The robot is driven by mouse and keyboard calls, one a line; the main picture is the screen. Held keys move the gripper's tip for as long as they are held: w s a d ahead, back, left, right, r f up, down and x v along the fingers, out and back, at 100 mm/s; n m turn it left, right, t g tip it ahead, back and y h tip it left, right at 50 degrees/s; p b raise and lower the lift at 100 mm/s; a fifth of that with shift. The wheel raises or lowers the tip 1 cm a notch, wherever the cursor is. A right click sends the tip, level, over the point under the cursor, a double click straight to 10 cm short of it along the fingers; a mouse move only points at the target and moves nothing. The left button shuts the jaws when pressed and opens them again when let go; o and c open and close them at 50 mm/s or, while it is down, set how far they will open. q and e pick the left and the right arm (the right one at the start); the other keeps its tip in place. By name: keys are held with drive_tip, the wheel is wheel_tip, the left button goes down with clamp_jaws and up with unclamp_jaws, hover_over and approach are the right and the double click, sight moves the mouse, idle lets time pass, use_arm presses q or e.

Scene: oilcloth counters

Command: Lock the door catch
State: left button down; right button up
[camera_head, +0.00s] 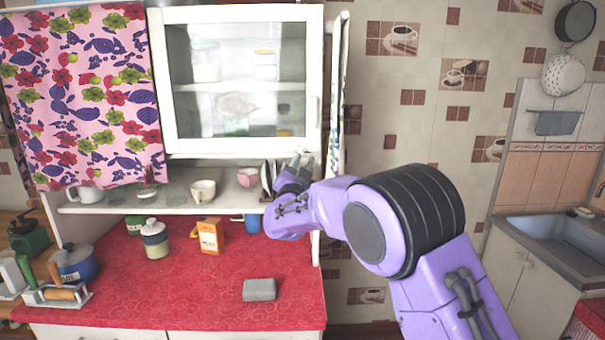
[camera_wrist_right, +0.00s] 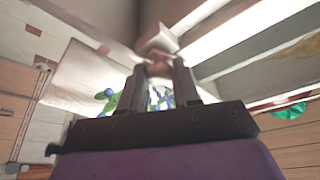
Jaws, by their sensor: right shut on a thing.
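The glass-fronted cabinet door (camera_head: 169,90) with a white frame is at the top middle of the head view and looks closed. My right gripper (camera_head: 303,160) is at the door's lower right corner, by the cabinet's right side. In the right wrist view my right gripper (camera_wrist_right: 158,66) has its fingers close together on a small pale piece (camera_wrist_right: 157,42), which seems to be the door catch. The fingers and wrist hide most of the catch, so its position cannot be told. My left gripper is not in view.
Below the door, an open shelf (camera_head: 110,207) holds cups. The red oilcloth counter (camera_head: 180,300) bears a jar (camera_head: 155,240), an orange box (camera_head: 210,235), a blue pot (camera_head: 74,263) and a grey block (camera_head: 259,290). A floral curtain (camera_head: 85,95) hangs left. A sink (camera_head: 555,240) is at right.

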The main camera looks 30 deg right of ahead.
drive_tip(key=shift+a+m+g+h+b, duration=0.2)
drive_tip(key=shift+m+g, duration=0.25)
drive_tip(key=shift+m, duration=0.6)
drive_tip(key=shift+d+m+g+h+b, duration=0.1)
drive_tip(key=shift+m+g+b, duration=0.3)
drive_tip(key=shift+m, duration=0.95)
drive_tip(key=o, duration=1)
drive_tip(key=shift+o, duration=0.2)
drive_tip(key=b+v, duration=0.4)
drive_tip(key=v, duration=0.6)
drive_tip(key=shift+a+b, duration=0.25)
drive_tip(key=shift+b, duration=0.05)
drive_tip(key=shift+s, duration=0.1)
